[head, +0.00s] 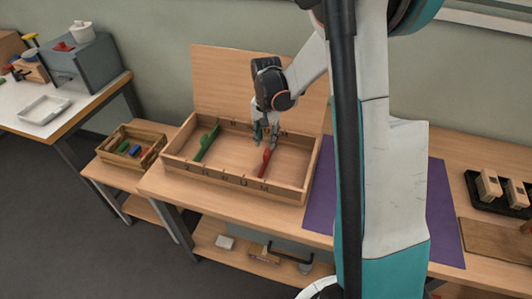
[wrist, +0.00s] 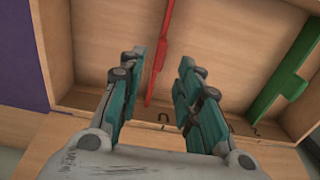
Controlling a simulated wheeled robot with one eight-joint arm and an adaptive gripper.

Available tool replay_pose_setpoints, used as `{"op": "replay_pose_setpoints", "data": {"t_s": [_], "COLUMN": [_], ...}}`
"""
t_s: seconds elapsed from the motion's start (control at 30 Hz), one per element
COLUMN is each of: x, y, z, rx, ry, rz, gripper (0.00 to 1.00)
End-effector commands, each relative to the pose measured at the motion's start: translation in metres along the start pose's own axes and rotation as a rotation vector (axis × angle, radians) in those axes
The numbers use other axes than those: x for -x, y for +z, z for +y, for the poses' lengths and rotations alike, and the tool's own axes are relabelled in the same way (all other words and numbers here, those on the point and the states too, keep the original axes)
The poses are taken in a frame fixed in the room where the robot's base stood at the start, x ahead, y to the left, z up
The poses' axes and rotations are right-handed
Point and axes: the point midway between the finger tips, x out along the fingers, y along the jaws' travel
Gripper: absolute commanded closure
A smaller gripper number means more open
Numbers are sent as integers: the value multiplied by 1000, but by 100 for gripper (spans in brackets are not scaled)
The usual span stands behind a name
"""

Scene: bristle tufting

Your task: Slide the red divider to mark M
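The red divider (head: 265,161) stands across the right part of a wooden tray (head: 222,180); it also shows in the wrist view (wrist: 158,55). Dark letters run along the tray's front rail, with mark M (head: 263,187) near its right end. The divider's front end is close to U and M; I cannot tell its exact alignment. My gripper (head: 262,133) is over the divider's rear part. In the wrist view its teal fingers (wrist: 162,62) are apart, with the divider showing in the gap, nearer the left finger. No grip on it shows.
A green divider (head: 206,143) stands in the tray's left part. A small crate of coloured pieces (head: 112,148) is left of the tray. A purple mat (head: 322,190) lies to its right. A wooden panel (head: 222,80) rises behind the tray.

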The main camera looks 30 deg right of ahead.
Motion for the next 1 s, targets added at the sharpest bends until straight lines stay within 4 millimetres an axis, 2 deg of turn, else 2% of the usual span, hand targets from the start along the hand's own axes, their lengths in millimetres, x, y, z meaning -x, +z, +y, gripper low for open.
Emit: {"op": "replay_pose_setpoints", "data": {"t_s": [0.03, 0.1, 0.3, 0.5, 0.73, 0.77, 0.9, 1.0], "x": [-13, -25, -50, -58, -58, -58, -58, -58], "y": [0, 0, 0, 0, 0, 0, 0, 0], "z": [0, 0, 0, 0, 0, 0, 0, 0], "rx": [0, 0, 0, 0, 0, 0, 0, 0], "ry": [0, 0, 0, 0, 0, 0, 0, 0], "rz": [0, 0, 0, 0, 0, 0, 0, 0], "gripper": [68, 68, 68, 68, 68, 71, 100, 100]}}
